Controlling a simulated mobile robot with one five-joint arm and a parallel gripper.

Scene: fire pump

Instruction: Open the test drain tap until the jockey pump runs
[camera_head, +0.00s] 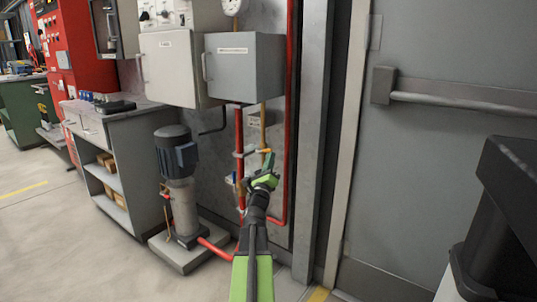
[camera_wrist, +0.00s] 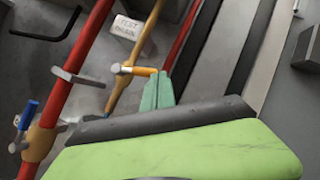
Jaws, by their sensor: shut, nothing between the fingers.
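The test drain tap (camera_wrist: 121,69) is on a brass pipe below a white tag reading "TEST DRAIN" (camera_wrist: 127,27). Its orange lever (camera_wrist: 143,71) points right, across the pipe; it also shows in the head view (camera_head: 262,151). My gripper (camera_wrist: 160,76) has its green fingers shut and empty, with the tips at the lever's free end; I cannot tell whether they touch. In the head view my gripper (camera_head: 268,160) is just below the lever. The jockey pump (camera_head: 176,180), with a dark blue motor, stands on a plinth at left. I cannot tell whether it runs.
A blue-handled valve (camera_wrist: 28,115) is on the red pipe left of the tap. Grey cabinets (camera_head: 244,68) hang above, with a gauge (camera_head: 231,6) at the top. A workbench (camera_head: 115,150) stands left, a door (camera_head: 440,160) right. A dark bin-like object (camera_head: 500,210) is at lower right.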

